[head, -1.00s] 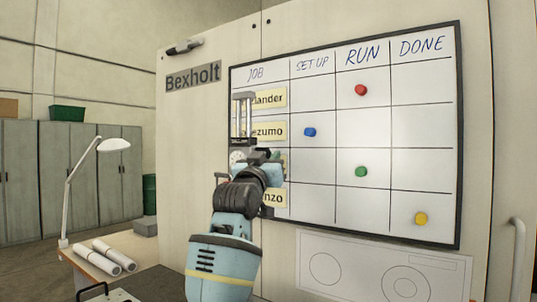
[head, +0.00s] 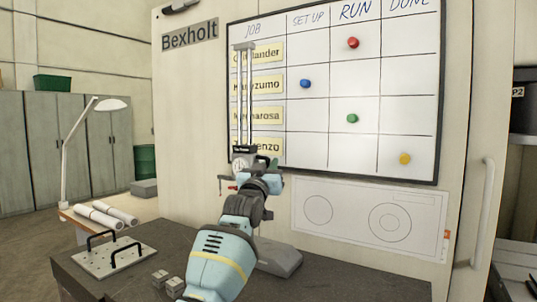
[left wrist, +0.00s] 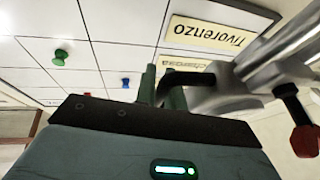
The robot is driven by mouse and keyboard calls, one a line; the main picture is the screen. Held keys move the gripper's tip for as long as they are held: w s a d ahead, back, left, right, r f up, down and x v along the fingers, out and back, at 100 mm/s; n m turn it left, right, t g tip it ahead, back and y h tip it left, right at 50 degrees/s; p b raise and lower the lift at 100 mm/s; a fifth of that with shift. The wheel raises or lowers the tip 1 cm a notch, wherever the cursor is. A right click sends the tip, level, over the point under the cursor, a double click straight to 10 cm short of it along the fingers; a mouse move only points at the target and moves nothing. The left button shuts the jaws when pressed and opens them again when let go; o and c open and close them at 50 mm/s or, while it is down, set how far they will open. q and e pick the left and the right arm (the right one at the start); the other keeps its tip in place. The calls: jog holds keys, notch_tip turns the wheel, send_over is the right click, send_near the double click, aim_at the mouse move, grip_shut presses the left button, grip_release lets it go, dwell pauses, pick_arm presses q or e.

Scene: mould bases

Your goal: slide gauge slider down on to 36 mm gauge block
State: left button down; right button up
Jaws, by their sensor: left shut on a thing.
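The height gauge has twin upright steel columns (head: 245,95) and a grey base (head: 280,260) on the dark bench top. My left gripper (head: 264,168) is shut on the slider from the right. In the left wrist view, grey metal gauge parts (left wrist: 225,92) with a red knob (left wrist: 304,140) lie beside the fingers. Small grey metal blocks (head: 160,278) rest on the bench left of my arm; I cannot tell which is 36 mm. My arm hides the space under the slider.
A plate with two black handles (head: 110,256) lies on the bench (head: 350,280) at left. A whiteboard (head: 400,120) with coloured magnets hangs on the cabinet behind. The bench right of the base is clear.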

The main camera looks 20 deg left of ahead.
pick_arm(q)
notch_tip(320, 180, down, 4)
jog(key=shift+f, duration=0.1)
pick_arm(e)
jog(key=shift+d+f, duration=0.1)
jog(key=shift+f, duration=0.15)
jog(key=shift+s, duration=0.1)
pick_arm(q)
jog(key=c, duration=1.8)
grip_release()
jog(key=shift+o, duration=0.2)
pick_arm(e)
jog(key=shift+s+f, duration=0.1)
jog(key=shift+s, duration=0.2)
pick_arm(q)
jog(key=shift+s, duration=0.1)
jog(key=p+v, duration=0.4)
jog(key=v, duration=0.3)
jog(key=shift+s, duration=0.3)
pick_arm(e)
jog(key=w+r+t, duration=0.1)
jog(key=w+r, duration=0.3)
jog(key=r, duration=0.2)
jog(key=shift+w+d, duration=0.25)
jog(key=shift+d, duration=0.05)
